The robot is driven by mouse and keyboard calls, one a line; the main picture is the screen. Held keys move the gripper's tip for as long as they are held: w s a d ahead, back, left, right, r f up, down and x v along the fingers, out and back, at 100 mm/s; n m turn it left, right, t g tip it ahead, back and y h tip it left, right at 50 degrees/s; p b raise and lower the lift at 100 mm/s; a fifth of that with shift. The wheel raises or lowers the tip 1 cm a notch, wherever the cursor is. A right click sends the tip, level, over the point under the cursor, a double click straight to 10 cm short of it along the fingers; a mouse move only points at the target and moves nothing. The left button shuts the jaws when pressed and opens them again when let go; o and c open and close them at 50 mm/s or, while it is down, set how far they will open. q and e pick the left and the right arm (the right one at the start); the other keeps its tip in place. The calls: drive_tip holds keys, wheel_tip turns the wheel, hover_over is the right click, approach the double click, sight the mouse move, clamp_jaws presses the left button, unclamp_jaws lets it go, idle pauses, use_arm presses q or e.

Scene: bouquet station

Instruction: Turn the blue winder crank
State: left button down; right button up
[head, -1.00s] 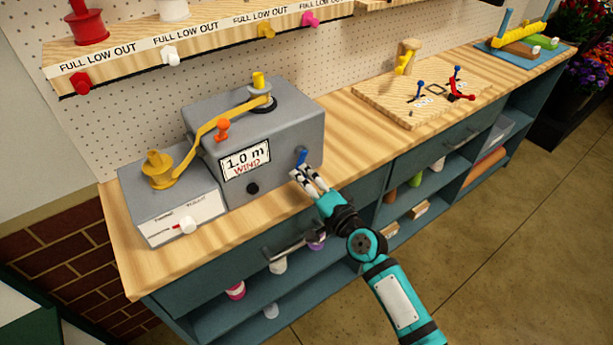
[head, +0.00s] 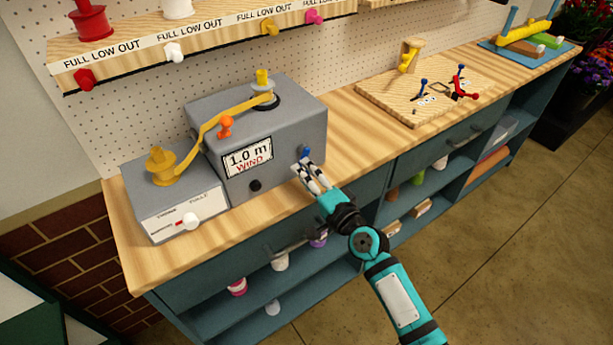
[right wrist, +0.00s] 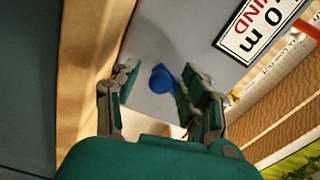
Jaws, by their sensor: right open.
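The blue winder crank (head: 305,152) sits on the front face of the grey winder box (head: 290,130), right of the "1.0 m WIND" label (head: 249,160). In the right wrist view the crank's blue end (right wrist: 162,78) shows between my fingers, nearer the right-hand one. My right gripper (head: 304,168) is at the crank, its fingers open on either side of it. It also shows in the right wrist view (right wrist: 158,92). I cannot tell if a finger touches the crank. My left gripper is not in view.
A yellow ribbon (head: 205,130) runs from the smaller grey box (head: 170,205) to the spool on the winder. An orange knob (head: 225,127) and black knob (head: 254,186) are nearby. A wooden board (head: 425,90) with small levers lies right; bench between is clear.

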drive_tip(key=shift+s+d, duration=0.2)
drive_tip(key=shift+s, duration=0.05)
drive_tip(key=v, duration=1.1)
drive_tip(key=shift+s+d, duration=0.1)
drive_tip(key=shift+s, duration=0.05)
